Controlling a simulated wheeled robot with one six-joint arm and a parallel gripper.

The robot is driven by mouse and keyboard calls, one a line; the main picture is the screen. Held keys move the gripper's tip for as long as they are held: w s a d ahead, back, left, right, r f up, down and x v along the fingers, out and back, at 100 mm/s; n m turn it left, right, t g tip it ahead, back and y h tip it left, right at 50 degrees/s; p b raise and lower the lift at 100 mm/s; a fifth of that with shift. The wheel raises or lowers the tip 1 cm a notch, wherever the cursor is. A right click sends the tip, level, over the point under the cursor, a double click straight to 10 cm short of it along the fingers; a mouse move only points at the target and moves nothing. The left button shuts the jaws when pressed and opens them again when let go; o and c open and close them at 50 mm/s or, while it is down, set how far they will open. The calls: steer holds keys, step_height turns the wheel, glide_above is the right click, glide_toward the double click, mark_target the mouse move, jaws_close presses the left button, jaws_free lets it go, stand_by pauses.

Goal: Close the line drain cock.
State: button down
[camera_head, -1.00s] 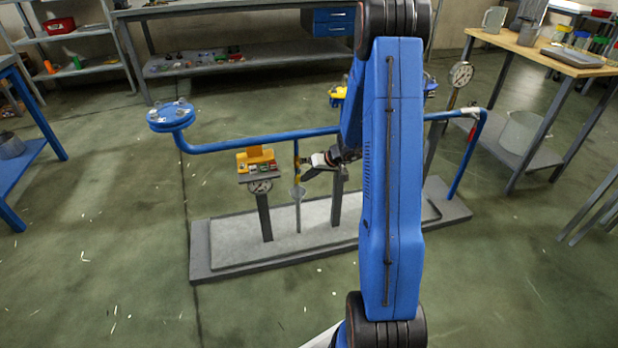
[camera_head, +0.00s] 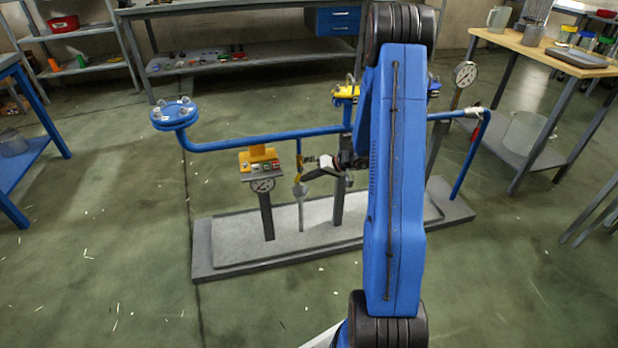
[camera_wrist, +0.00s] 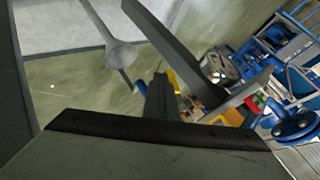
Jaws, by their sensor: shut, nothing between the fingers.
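The line drain cock (camera_head: 300,161) sits on a short blue branch that drops from the long blue pipe (camera_head: 255,139). A bit of yellow, seemingly its handle, shows just above my gripper and runs roughly sideways; its exact angle is too small to tell. A grey funnel (camera_head: 300,191) stands below the cock and also shows in the wrist view (camera_wrist: 121,54). My gripper (camera_head: 303,178) is shut and empty, close beside the cock; contact cannot be made out. In the wrist view dark fingers partly hide a small yellow piece (camera_wrist: 172,80).
A yellow-topped control box with a gauge (camera_head: 262,184) stands left of the cock on a grey base (camera_head: 228,262). A blue flange (camera_head: 174,113) ends the pipe at left. A gauge post (camera_head: 465,75) and wooden table (camera_head: 540,52) are at right. Floor in front is clear.

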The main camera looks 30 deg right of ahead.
steer(key=y, duration=0.1)
steer(key=a+t+y, duration=0.1)
steer(key=m+y, duration=0.1)
steer(key=shift+w+a+f+t+y, duration=0.25)
steer(key=shift+a+t+y, duration=0.1)
steer(key=shift+t+y, duration=0.05)
steer(key=shift+w+a+r+m+t+y, duration=0.1)
steer(key=shift+a+m+t+y, duration=0.25)
steer(key=shift+y, duration=0.25)
steer(key=shift+w+a+m+t+y, duration=0.1)
steer(key=shift+a+m+t+y, duration=0.15)
steer(key=shift+t+y, duration=0.3)
steer(key=shift+w+a+r, duration=0.15)
steer(key=shift+a+r, duration=0.25)
steer(key=shift+a, duration=0.25)
steer(key=shift+w+a+r, duration=0.1)
steer(key=shift+a+r, duration=0.05)
steer(key=shift+a, duration=0.05)
stand_by(0.6)
